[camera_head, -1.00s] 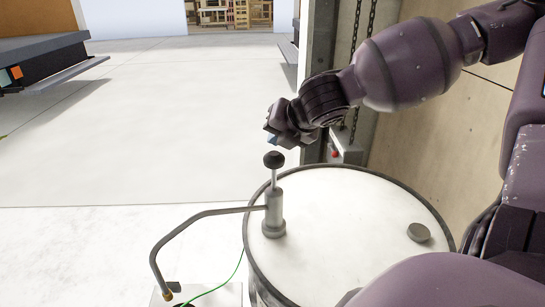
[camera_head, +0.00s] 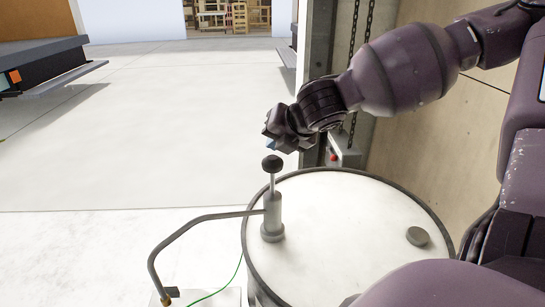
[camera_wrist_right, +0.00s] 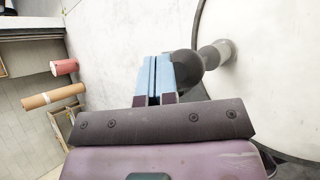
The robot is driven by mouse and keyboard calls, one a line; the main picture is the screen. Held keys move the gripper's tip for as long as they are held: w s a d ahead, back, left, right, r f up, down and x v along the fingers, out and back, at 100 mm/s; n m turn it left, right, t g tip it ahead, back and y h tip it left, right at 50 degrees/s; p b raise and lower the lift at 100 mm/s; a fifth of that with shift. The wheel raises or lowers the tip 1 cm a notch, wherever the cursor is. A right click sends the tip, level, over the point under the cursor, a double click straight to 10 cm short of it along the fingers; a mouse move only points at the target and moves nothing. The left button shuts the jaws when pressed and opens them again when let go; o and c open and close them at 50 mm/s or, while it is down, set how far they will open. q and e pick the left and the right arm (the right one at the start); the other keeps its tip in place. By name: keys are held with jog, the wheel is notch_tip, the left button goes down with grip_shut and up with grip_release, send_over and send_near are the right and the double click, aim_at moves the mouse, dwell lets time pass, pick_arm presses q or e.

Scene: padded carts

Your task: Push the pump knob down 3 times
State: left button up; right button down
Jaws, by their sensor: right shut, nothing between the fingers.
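The pump knob (camera_head: 272,164) is a black ball on a thin rod above the grey pump body (camera_head: 272,215), upright on the white drum lid (camera_head: 340,235). A bent grey spout reaches left from the pump. My right gripper (camera_head: 274,143) is shut and empty, just above the knob in the head view, with a small gap in the picture. In the right wrist view its blue fingers (camera_wrist_right: 157,78) lie together, and the dark knob (camera_wrist_right: 187,72) is right beside and beyond them, partly covered. My left gripper is not in view.
A small round cap (camera_head: 417,236) sits on the drum lid. A concrete wall and hanging chain (camera_head: 353,60) stand behind my right arm. A cart (camera_head: 45,60) is at the far left. A green line runs near the spout end. The floor at left is open.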

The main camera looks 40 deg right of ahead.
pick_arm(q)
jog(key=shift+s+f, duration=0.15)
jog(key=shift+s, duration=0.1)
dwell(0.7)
pick_arm(e)
jog(key=shift+f, duration=0.1)
jog(key=shift+f, duration=0.4)
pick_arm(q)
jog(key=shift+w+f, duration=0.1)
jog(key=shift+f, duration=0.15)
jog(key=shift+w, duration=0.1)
